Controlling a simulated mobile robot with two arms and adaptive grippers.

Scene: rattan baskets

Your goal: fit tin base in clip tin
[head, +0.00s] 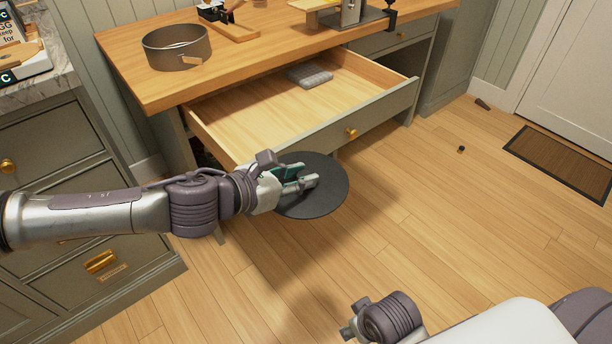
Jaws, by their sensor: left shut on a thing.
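The clip tin (178,47) is a round grey ring that stands on the wooden worktop at the upper left, with a small tan tag on its front. The tin base (325,190) is a dark flat disc. My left gripper (308,182) is shut on the tin base and holds it in front of the open drawer, above the floor. The fingers cover part of the disc's left side. My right gripper (350,330) shows only in part at the bottom edge, low and apart from both things. Its fingertips are not clear.
The open drawer (260,108) sticks out below the worktop (130,62), with a grey block (310,75) inside. A wooden stand (230,25) and a metal device (350,14) are on the worktop behind and right of the tin. The floor at right is mostly clear, with a doormat (565,162).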

